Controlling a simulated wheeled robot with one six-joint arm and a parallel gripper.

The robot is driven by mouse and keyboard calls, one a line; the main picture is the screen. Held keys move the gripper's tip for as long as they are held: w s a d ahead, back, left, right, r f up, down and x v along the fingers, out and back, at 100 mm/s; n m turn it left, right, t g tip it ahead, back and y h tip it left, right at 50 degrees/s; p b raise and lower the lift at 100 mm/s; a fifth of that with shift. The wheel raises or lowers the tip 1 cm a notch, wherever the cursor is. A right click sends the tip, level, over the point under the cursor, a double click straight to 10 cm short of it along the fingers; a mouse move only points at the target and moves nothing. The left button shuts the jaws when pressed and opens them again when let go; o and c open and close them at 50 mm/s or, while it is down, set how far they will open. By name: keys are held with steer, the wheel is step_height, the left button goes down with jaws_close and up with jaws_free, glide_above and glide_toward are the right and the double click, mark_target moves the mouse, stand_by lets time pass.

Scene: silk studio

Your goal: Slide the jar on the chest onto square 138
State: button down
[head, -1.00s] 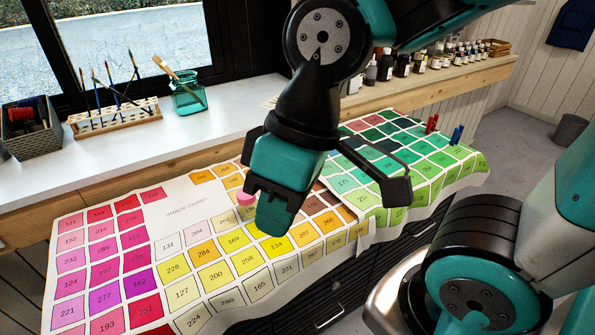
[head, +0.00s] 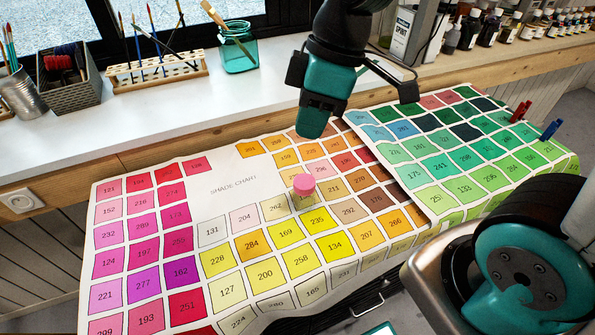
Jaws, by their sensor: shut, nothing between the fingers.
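A small pink jar (head: 304,184) stands upright on the shade chart (head: 200,205), which is draped over the chest. It covers part of a pale yellow square near the chart's middle. My gripper (head: 314,130) is shut and empty, pointing down above the chart's back edge. It is behind the jar in the picture and apart from it. I cannot make out a square numbered 138; some numbers are too small to read, and the jar hides part of one square.
A second, green chart (head: 455,150) overlaps on the right, with red clips (head: 520,111) and blue clips (head: 551,130). Behind are a brush rack (head: 157,70), a teal glass jar (head: 238,52), a grey basket (head: 70,80) and paint bottles. A drawer handle (head: 366,306) shows in front.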

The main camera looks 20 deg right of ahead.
mark_target(301, 185)
steer(key=w+d+f+n+h+b, duration=0.1)
steer(key=w+d+f+n, duration=0.35)
steer(key=w+f, duration=0.2)
steer(key=w+d+f+n+g, duration=0.1)
steer(key=w+d+f+n, duration=0.2)
steer(key=w+f+n, duration=0.3)
steer(key=w+d+f+n+h+b, duration=0.1)
steer(key=w+d+f+n, duration=0.3)
steer(key=f, duration=0.4)
steer(key=s+a+p, duration=0.1)
steer(key=s+a, duration=0.3)
steer(key=s+a+p, duration=0.1)
steer(key=s+a, duration=0.2)
steer(key=a, duration=0.1)
steer(key=shift+s+a, duration=0.35)
steer(key=shift+a, duration=0.05)
steer(key=shift+s+a+f+p, duration=0.15)
steer(key=shift+p, duration=0.15)
steer(key=shift+f, duration=0.55)
steer(key=shift+f+b, duration=0.2)
steer(key=shift+b, duration=0.1)
steer(key=shift+f, duration=0.1)
